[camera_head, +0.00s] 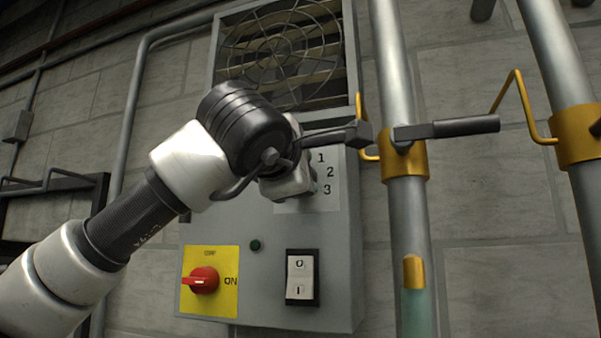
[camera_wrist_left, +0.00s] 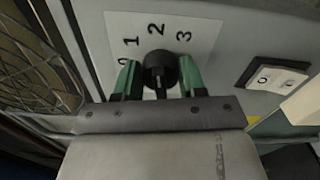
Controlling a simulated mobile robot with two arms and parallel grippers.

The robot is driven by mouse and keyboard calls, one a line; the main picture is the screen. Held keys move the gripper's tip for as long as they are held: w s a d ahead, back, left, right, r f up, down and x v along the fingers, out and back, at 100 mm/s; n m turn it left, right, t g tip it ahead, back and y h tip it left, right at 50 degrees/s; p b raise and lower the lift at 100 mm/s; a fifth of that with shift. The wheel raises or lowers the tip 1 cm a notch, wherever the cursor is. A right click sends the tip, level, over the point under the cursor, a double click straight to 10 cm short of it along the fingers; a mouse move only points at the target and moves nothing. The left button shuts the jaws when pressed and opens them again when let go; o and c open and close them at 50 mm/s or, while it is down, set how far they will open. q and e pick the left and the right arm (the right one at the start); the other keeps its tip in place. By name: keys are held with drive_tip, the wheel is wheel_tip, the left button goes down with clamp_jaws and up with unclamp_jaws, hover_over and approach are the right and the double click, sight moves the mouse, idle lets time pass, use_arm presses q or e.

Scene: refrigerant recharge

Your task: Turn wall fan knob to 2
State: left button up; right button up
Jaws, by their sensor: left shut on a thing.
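The black wall fan knob (camera_wrist_left: 160,68) sits on a white dial plate marked 0, 1, 2 and 3 in the left wrist view. My left gripper (camera_wrist_left: 158,76) has its two green-padded fingers on either side of the knob and is shut on it. I cannot tell for sure which number the knob points to. In the head view the dial plate (camera_head: 329,184) shows 1, 2 and 3 on the grey control box (camera_head: 225,225); my left wrist hides the knob and the 0 there. My right gripper is not in view.
A caged fan (camera_head: 281,42) is above the box. A red switch (camera_head: 203,280) on a yellow plate, a green lamp (camera_head: 255,245) and a rocker switch (camera_head: 301,278) are below the dial. Vertical pipes with a black lever (camera_head: 466,126) stand to the right.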

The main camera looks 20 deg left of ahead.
use_arm(q)
drive_tip(key=o, duration=0.9)
drive_tip(key=shift+s, duration=0.1)
drive_tip(key=shift+s+f, duration=0.15)
drive_tip(key=shift+s, duration=0.15)
drive_tip(key=s+b, duration=0.5)
drive_tip(key=s, duration=0.5)
drive_tip(key=shift+a, duration=0.15)
